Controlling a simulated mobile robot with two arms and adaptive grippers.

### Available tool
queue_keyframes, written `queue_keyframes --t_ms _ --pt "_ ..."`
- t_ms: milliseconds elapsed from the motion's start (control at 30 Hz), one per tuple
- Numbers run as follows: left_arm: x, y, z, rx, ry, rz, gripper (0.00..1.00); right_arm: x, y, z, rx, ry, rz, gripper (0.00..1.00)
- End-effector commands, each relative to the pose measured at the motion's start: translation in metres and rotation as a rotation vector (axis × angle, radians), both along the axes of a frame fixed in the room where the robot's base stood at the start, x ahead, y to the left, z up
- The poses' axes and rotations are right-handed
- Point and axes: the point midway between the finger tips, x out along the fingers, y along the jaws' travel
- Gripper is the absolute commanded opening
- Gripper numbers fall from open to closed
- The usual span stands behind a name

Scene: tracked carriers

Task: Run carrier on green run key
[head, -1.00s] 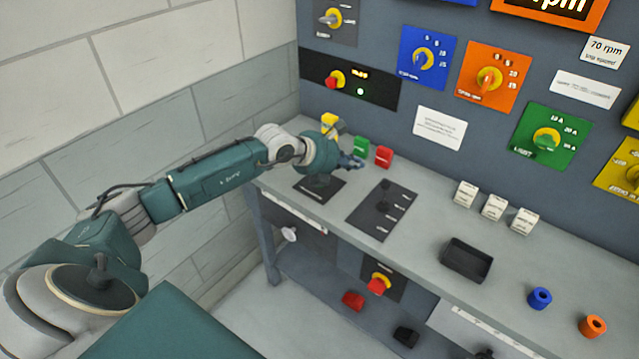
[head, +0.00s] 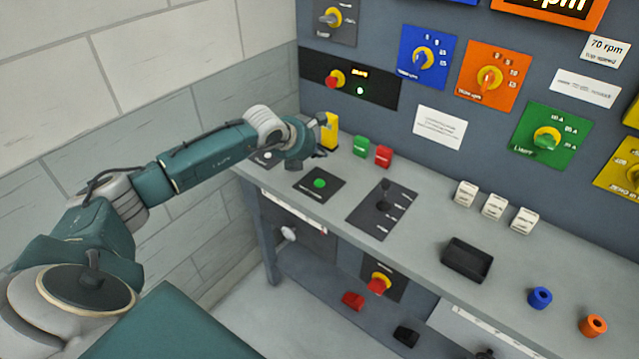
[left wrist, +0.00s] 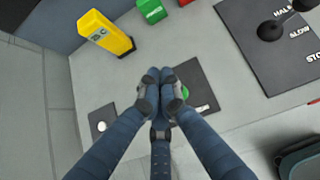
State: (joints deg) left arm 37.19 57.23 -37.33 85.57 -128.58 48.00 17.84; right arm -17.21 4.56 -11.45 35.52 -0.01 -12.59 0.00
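A green round button (head: 320,183) sits on a dark square plate (head: 331,192) at the left end of the bench; in the left wrist view the button (left wrist: 186,92) is partly hidden behind my fingers. A green block (head: 361,146) stands at the back of the bench beside a red block (head: 383,156). My left gripper (head: 320,152) is above the bench's left end, in front of a yellow block (head: 330,130). In the left wrist view its fingertips (left wrist: 160,78) are together with nothing visible between them. My right gripper is not in view.
A dark lever plate (head: 372,222) with a black knob lies right of the button. A black tray (head: 467,261), white blocks (head: 494,206) and blue (head: 540,297) and orange rings (head: 592,326) stand farther right. The wall panel has several dials and a lit display (head: 357,72).

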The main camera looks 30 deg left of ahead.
Motion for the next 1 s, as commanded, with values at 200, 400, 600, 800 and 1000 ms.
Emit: queue_keyframes --t_ms 200,400,600,800,1000 --pt "0.000 0.000 -0.026 -0.001 0.001 0.001 0.00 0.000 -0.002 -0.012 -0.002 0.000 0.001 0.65" --pt "-0.001 0.000 -0.056 -0.001 0.003 0.001 0.00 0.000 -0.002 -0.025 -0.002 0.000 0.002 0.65" --pt "0.000 0.000 -0.080 -0.001 0.000 -0.001 0.00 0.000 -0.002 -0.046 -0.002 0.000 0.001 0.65" --pt "0.000 0.000 -0.082 -0.001 0.000 -0.001 0.00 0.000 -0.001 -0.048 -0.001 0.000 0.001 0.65" --pt "0.000 0.000 -0.082 -0.001 0.000 -0.001 0.00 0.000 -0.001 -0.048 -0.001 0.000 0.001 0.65"
